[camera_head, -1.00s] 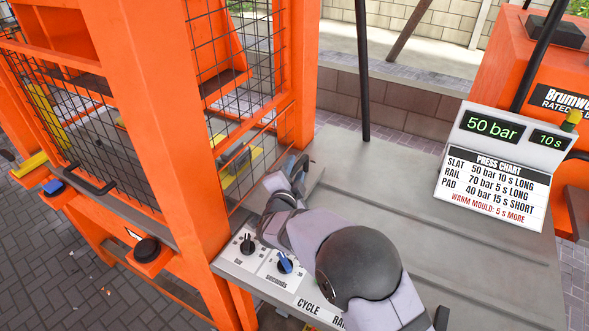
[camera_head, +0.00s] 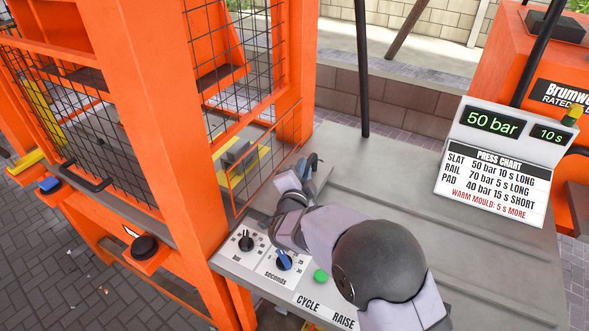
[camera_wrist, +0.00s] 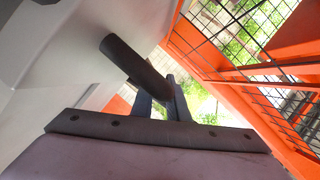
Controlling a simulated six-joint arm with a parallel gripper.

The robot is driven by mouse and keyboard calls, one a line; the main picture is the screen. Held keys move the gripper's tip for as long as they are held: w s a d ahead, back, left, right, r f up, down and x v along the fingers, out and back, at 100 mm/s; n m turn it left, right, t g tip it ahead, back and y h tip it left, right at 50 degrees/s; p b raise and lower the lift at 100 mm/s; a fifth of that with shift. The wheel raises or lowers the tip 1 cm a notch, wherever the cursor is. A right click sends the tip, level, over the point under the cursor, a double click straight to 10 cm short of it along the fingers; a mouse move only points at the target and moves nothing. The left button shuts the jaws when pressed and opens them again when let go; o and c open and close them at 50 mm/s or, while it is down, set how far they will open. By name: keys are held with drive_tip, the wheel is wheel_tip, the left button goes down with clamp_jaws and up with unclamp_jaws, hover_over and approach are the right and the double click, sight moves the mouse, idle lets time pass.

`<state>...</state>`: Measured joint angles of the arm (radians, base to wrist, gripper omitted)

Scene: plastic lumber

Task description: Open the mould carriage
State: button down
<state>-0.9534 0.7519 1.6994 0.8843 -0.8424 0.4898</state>
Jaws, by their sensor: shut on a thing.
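My gripper (camera_head: 308,170) reaches over the control desk to the right side of the orange press frame. It is shut on a dark round bar (camera_wrist: 132,64), seen between the fingers (camera_wrist: 162,103) in the wrist view. The bar looks like the handle of the mould carriage, but its join to the carriage is hidden. Behind the side mesh, a grey block and yellow parts (camera_head: 238,178) show inside the press; I cannot tell how much of this is the carriage.
The desk carries a bar knob (camera_head: 246,243), a blue seconds knob (camera_head: 284,262) and a green button (camera_head: 321,276) beside my arm. The display and press chart (camera_head: 495,165) stand at the right. The grey top (camera_head: 400,165) between is clear. A thin black post (camera_head: 362,75) rises behind.

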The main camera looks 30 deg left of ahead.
drive_tip(key=d+b, duration=1)
drive_tip(key=d, duration=2)
drive_tip(key=shift+d+f, duration=0.1)
drive_tip(key=d+p, duration=1.4)
drive_tip(key=d, duration=2.2)
drive_tip(key=shift+d+p, duration=0.1)
drive_tip(key=shift+p, duration=0.2)
drive_tip(key=c, duration=1.7)
unclamp_jaws()
drive_tip(key=shift+s, duration=0.1)
drive_tip(key=v, duration=0.7)
drive_tip(key=shift+b, duration=0.35)
